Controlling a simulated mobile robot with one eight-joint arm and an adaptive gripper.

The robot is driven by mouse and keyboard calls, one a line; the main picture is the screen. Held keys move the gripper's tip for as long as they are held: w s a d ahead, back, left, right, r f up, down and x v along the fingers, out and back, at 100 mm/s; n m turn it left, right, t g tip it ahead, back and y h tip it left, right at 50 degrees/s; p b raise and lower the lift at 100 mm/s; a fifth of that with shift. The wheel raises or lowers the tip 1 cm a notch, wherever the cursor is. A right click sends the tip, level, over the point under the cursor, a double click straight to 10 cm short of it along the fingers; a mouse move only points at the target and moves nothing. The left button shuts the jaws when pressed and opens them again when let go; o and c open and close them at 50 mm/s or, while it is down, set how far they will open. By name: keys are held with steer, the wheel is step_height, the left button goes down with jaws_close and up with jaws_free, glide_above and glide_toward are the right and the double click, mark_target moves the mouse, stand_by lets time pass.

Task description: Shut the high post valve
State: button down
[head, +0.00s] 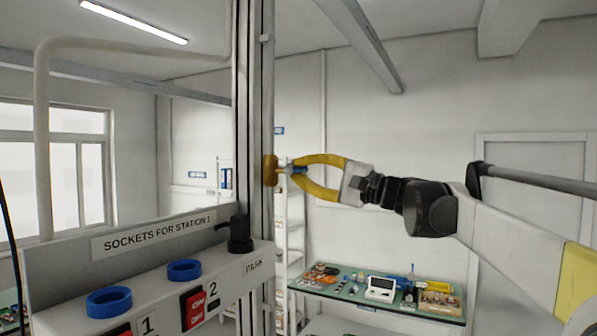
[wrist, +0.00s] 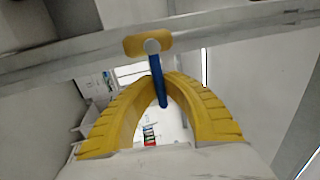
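The valve has a brass-yellow body (head: 270,170) on the tall grey post (head: 254,80), and a blue lever. In the wrist view the valve body (wrist: 133,46) has a round grey hub, and the blue lever (wrist: 162,98) runs from it down between my fingers. My gripper (head: 292,166) has yellow bowed fingers and reaches the valve from the right. In the wrist view the fingertips (wrist: 160,77) close in on both sides of the lever and appear to touch it. In the head view the fingers hide most of the lever.
A green-topped bench (head: 340,292) with small parts stands behind. White shelves (head: 294,240) are beyond the post.

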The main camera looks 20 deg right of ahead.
steer(key=c, duration=1.5)
jaws_free()
steer(key=shift+d, duration=0.1)
steer(key=shift+s, duration=0.1)
steer(key=v, duration=1.2)
